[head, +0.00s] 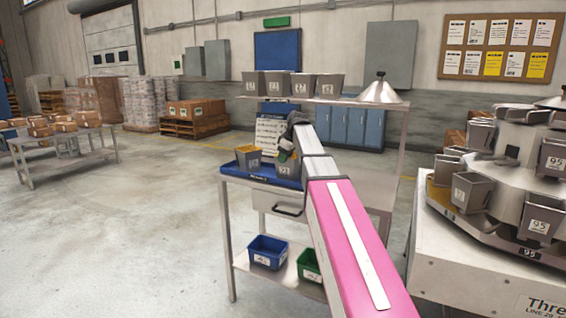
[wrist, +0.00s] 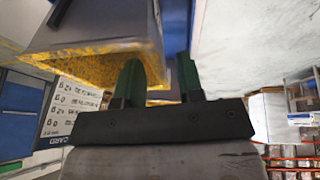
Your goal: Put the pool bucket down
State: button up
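My gripper (wrist: 160,75) has two green fingers, which stand apart in the wrist view. A grey bucket with a yellow-crusted edge (wrist: 100,40) is close to the fingers there, and the left finger overlaps it. I cannot tell whether the fingers clasp a bucket wall. In the head view my gripper (head: 284,153) is at the bench, partly hidden by my pink arm. A grey bucket marked 23 (head: 285,171) is right below it, at the blue tray (head: 237,171). Another grey bucket with yellow inside (head: 249,160) stands to its left on the tray.
Several grey buckets (head: 279,84) and a metal cone (head: 380,90) stand on the upper shelf. A blue bin (head: 267,252) and a green bin (head: 308,265) are on the lower shelf. The weigher (head: 450,262) is at right; open floor (head: 150,230) is at left.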

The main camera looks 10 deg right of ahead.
jog(key=v, duration=0.9)
jog(key=shift+r, duration=0.25)
jog(key=shift+d, duration=0.15)
